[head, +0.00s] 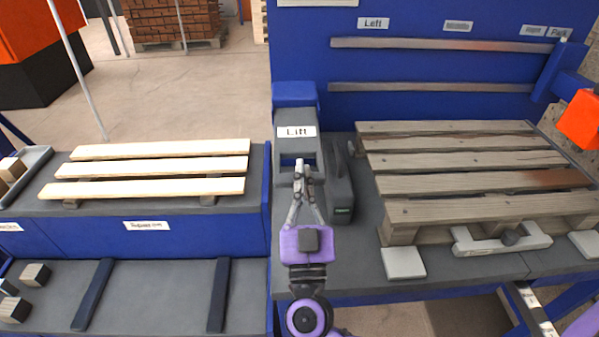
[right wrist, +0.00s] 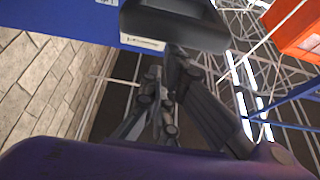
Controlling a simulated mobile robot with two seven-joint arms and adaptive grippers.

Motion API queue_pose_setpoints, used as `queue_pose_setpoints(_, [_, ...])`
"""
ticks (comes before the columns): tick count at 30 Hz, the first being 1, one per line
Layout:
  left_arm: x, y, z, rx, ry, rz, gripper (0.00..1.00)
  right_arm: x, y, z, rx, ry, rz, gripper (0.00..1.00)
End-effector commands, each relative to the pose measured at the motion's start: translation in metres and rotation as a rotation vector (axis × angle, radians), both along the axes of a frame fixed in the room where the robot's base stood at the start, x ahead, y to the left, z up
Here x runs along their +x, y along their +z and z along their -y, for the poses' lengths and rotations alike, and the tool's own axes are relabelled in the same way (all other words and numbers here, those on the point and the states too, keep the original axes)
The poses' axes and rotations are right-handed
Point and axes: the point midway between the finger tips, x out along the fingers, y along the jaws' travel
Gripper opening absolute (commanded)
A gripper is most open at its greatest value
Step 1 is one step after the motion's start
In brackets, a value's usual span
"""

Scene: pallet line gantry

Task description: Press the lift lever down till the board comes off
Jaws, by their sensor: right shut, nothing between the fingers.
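The lift station is a blue and grey unit with a white "Lift" label (head: 296,132), left of the pallet. My right gripper (head: 300,168) is shut and empty, with its fingertips at the grey lever part (head: 285,172) just below the label. Whether they touch it I cannot tell. In the right wrist view the shut fingers (right wrist: 176,62) point at a dark grey block (right wrist: 175,22). The weathered wooden pallet (head: 455,170) lies on the right bench, its top boards all seated as far as I can see. My left gripper is not in view.
A dark grey handled box (head: 341,185) stands right beside the lift. Pale boards (head: 150,170) lie on the left bench. A blue panel (head: 420,60) with rails stands behind.

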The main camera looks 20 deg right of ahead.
Motion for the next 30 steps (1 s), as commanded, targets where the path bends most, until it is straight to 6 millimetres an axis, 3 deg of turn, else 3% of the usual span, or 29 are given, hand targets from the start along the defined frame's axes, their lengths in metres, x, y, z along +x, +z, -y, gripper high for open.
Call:
queue_pose_setpoints(1, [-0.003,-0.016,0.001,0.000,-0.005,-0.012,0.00,0.000,-0.018,0.000,-0.009,0.001,0.012,0.00])
queue_pose_setpoints(11, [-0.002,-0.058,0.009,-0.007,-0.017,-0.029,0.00,0.000,-0.043,-0.001,-0.043,0.004,0.141,0.00])
queue_pose_setpoints(30, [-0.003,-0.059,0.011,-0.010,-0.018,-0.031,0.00,0.000,-0.041,-0.001,-0.048,0.005,0.173,0.00])
